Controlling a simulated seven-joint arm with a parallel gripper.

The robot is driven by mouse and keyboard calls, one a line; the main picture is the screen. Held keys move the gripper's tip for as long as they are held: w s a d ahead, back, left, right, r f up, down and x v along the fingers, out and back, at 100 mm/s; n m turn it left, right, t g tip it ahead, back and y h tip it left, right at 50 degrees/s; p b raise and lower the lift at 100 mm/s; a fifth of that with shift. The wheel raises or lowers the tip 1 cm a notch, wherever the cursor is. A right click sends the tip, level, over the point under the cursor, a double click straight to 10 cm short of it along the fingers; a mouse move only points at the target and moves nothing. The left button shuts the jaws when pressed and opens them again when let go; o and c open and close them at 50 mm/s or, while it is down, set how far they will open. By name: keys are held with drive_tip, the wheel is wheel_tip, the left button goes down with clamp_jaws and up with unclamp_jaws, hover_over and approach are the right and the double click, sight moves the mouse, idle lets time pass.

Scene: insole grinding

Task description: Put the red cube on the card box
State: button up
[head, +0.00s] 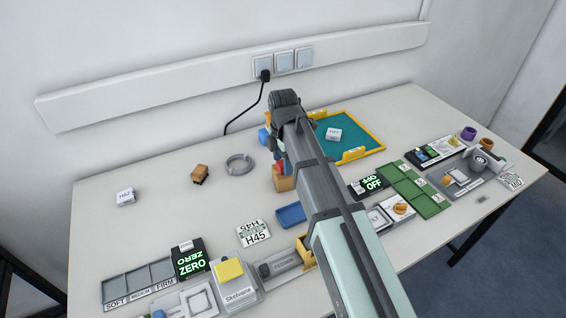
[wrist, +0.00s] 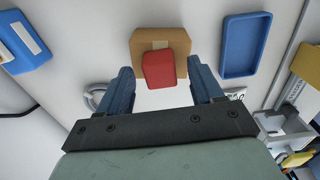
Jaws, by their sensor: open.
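The red cube (wrist: 158,71) shows in the wrist view between the fingertips of my gripper (wrist: 161,77), with a gap on each side. My gripper is open and its blue fingers do not touch the cube. The card box (wrist: 143,41) is a tan carton behind the cube, which covers part of its lower edge. In the head view the card box (head: 284,184) stands mid-table, and a bit of the red cube (head: 277,167) shows at its top. My arm hides the rest, and I cannot tell exactly how the cube rests on it.
A blue tray (head: 291,215) lies in front of the box; it also shows in the wrist view (wrist: 245,45). A teal mat with yellow edges (head: 358,136) is behind right.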

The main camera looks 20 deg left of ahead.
wheel_tip(320, 180, up, 11)
idle(0.5)
idle(0.3)
